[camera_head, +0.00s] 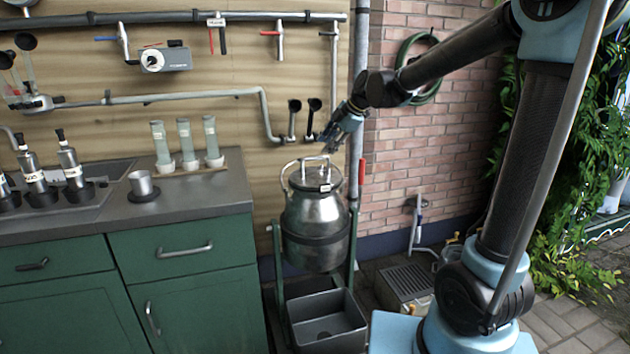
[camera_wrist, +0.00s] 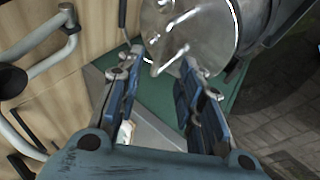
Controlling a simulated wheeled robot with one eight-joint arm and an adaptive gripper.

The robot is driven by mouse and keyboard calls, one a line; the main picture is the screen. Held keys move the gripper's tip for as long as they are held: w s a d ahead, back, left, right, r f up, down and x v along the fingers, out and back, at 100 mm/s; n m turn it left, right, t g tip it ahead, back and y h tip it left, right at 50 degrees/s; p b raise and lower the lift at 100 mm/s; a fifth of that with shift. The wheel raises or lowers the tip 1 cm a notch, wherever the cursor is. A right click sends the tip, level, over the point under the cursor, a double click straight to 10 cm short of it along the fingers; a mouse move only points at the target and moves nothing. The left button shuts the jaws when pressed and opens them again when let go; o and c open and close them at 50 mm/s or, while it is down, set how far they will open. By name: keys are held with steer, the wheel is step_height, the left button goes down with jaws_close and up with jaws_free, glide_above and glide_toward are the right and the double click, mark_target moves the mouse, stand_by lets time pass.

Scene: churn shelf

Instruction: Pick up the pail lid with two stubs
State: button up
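A silver metal pail (camera_head: 315,235) hangs upright in a green stand beside the counter. Its round metal lid (camera_head: 313,176) sits on top, with upright metal parts and a bail handle around it; I cannot clearly tell the stubs from the handle. My gripper (camera_head: 331,143) is just above the lid, angled down, apart from it as far as I can tell. In the wrist view the shiny lid (camera_wrist: 208,28) lies beyond the fingertips, toward the upper right. My gripper (camera_wrist: 161,58) is open with nothing held between its two blue fingers.
A grey bin (camera_head: 325,318) stands below the pail. The green counter (camera_head: 185,248) is at left, with a metal cup (camera_head: 141,184), bottles and glass tubes on it. Wall pipes (camera_head: 225,93) and a vertical post (camera_head: 357,100) are close behind my gripper. A brick wall is at right.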

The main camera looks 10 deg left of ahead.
mark_target(315, 159)
steer(key=shift+x, duration=4.65)
steer(key=shift+s+a, duration=0.1)
steer(key=shift+s, duration=0.05)
jaws_close()
